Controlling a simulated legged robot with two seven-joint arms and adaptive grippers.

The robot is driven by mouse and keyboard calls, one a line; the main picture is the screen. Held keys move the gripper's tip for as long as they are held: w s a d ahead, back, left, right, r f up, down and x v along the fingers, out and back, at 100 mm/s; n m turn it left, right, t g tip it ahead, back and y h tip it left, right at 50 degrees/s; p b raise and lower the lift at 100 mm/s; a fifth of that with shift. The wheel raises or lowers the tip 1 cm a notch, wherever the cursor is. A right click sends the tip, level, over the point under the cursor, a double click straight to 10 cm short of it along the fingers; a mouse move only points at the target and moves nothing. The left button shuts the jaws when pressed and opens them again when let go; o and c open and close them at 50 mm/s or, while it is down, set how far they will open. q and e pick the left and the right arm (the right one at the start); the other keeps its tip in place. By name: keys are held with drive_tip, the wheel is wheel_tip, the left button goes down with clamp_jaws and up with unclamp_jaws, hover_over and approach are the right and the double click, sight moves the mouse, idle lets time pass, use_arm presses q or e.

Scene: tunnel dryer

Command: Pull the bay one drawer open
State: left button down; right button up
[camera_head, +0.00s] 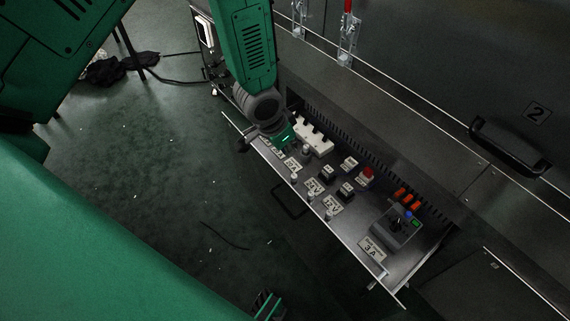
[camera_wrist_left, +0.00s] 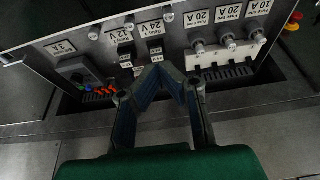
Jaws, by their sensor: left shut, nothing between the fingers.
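The bay one drawer (camera_head: 405,296) stands pulled out from the dryer's side in the head view, its inside showing. Its dark loop handle (camera_head: 288,203) hangs on the front face. Labelled switches, fuse holders and a small control box (camera_head: 397,228) sit inside; the drawer's panel also shows in the left wrist view (camera_wrist_left: 90,42). My left gripper (camera_head: 284,142) is over the drawer's far left end, apart from the handle. In the left wrist view its fingers (camera_wrist_left: 165,75) are closed together with nothing between them. Contact with the drawer cannot be told.
A closed panel with a black handle (camera_head: 509,146), marked 2, is at the right. Red-handled clamps (camera_head: 348,30) stand on the ledge above. The floor (camera_head: 160,200) before the drawer is mostly clear, with a thin dark strip lying on it.

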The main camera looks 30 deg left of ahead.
use_arm(q)
drive_tip(key=b+x, duration=0.4)
drive_tip(key=x, duration=0.7)
drive_tip(key=s, duration=0.1)
drive_tip(key=s+a, duration=0.1)
drive_tip(key=s+r, duration=0.1)
drive_tip(key=shift+s+a, duration=0.3)
drive_tip(key=shift+r, duration=0.1)
drive_tip(key=s+p, duration=0.1)
drive_tip(key=s+a, duration=0.1)
drive_tip(key=s, duration=0.1)
drive_tip(key=s+p, duration=0.1)
drive_tip(key=shift+s+a+p, duration=0.3)
drive_tip(key=shift+a+p, duration=0.05)
drive_tip(key=shift+s+a, duration=0.25)
drive_tip(key=shift+w, duration=0.1)
